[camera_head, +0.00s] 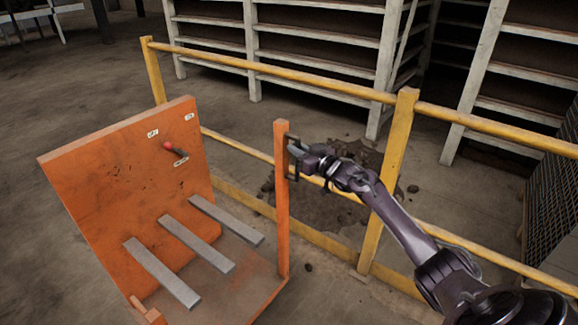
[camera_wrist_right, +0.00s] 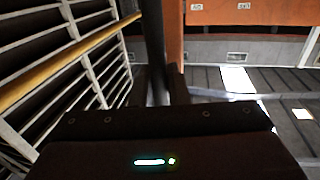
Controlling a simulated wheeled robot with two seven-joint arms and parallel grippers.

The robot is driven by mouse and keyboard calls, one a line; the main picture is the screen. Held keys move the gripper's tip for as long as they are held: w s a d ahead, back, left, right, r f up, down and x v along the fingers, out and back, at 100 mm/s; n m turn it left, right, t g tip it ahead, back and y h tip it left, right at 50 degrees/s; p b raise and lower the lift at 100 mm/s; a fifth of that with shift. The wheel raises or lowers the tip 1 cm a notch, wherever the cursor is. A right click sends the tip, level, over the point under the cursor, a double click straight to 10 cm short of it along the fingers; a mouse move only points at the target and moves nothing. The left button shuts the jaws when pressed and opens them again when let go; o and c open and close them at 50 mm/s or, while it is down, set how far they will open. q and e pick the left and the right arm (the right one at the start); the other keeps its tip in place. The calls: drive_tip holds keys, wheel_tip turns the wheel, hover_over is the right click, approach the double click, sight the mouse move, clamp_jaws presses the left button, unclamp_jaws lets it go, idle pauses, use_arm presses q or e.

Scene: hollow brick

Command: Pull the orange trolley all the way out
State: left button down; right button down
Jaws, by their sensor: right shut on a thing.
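The orange trolley (camera_head: 125,180) stands at the left of the head view, with a tall back panel, grey metal bars (camera_head: 195,244) sticking out from it and a thin orange post (camera_head: 281,200) at its right. My right gripper (camera_head: 294,158) is shut at a dark handle (camera_head: 291,148) on the upper part of that post. In the right wrist view the gripper's dark body fills the bottom, and a dark upright bar (camera_wrist_right: 154,50) runs between the fingers. Orange trolley surface (camera_wrist_right: 215,12) shows at the top. My left gripper is not in view.
A yellow railing (camera_head: 270,72) runs behind the trolley and close beside my right arm, with an upright post (camera_head: 388,180). White shelving (camera_head: 320,35) stands behind it. Dirt (camera_head: 340,205) lies on the floor by the railing. The floor left of the trolley (camera_head: 60,110) is clear.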

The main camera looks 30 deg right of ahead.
drive_tip(key=shift+w+d, duration=0.25)
drive_tip(key=shift+d, duration=0.35)
drive_tip(key=c, duration=1.5)
unclamp_jaws()
drive_tip(key=shift+a, duration=0.1)
drive_tip(key=shift+s, duration=0.15)
drive_tip(key=shift+s+d, duration=0.2)
drive_tip(key=shift+s, duration=1.05)
drive_tip(key=shift+s+d, duration=0.2)
drive_tip(key=shift+s, duration=1.05)
drive_tip(key=shift+s+d, duration=0.2)
drive_tip(key=shift+s, duration=1.05)
